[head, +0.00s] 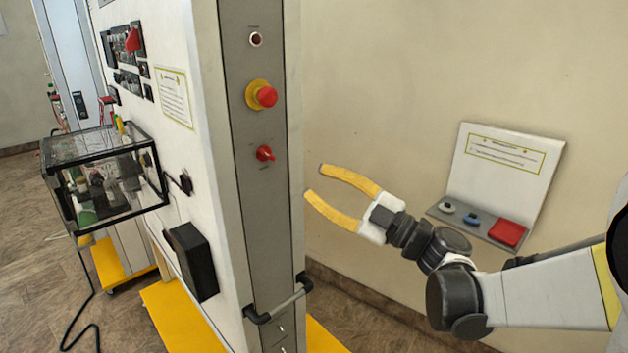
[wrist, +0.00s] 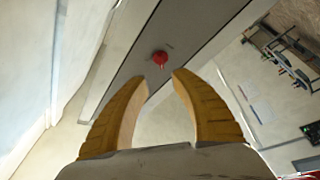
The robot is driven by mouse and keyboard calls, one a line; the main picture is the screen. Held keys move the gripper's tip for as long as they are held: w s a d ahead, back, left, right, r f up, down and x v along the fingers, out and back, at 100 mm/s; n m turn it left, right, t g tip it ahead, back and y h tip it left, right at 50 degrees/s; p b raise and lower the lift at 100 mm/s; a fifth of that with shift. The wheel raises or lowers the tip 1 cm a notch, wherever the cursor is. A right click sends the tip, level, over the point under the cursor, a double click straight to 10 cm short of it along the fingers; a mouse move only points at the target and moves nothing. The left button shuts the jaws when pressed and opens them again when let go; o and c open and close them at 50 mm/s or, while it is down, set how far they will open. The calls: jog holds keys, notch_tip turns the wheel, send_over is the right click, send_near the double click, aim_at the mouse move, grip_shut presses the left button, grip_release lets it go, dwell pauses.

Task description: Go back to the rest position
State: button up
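My gripper (head: 334,196) has two yellow fingers and is open, with nothing between them. In the head view it hangs in the air just right of the grey panel edge of the trainer cabinet (head: 262,200). In the wrist view my gripper (wrist: 160,85) points toward a grey panel (wrist: 125,75). A red knob (wrist: 159,58) on that panel shows beyond the gap between the fingertips. In the head view, a red rotary switch (head: 264,153) sits below a red emergency button (head: 266,96) on a yellow base.
A clear box (head: 105,180) and a black box (head: 191,262) stick out from the cabinet's left face. A handle (head: 278,300) juts out low on the panel. Yellow base parts (head: 180,318) lie near the floor.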

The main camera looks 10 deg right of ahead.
jog(key=w+d+r+m+t+h+b, duration=0.2)
jog(key=d+r+m+t+h, duration=0.1)
jog(key=d+m+t+h, duration=0.3)
jog(key=s+d+f+m+g+h+b, duration=0.2)
jog(key=s+d+f+m+h+b, duration=0.1)
jog(key=d+f+m+h, duration=0.75)
jog(key=s+a+f+m+g+b, duration=0.1)
jog(key=s+a+f+g, duration=0.2)
jog(key=s+f, duration=0.6)
jog(key=s+a+f+m+g+b, duration=0.2)
jog(key=s+a+f+g, duration=0.2)
jog(key=s+f+g, duration=0.3)
jog(key=s+f, duration=0.3)
jog(key=shift+s+a+g, duration=0.2)
jog(key=shift+a+g, duration=0.05)
jog(key=shift+g, duration=0.05)
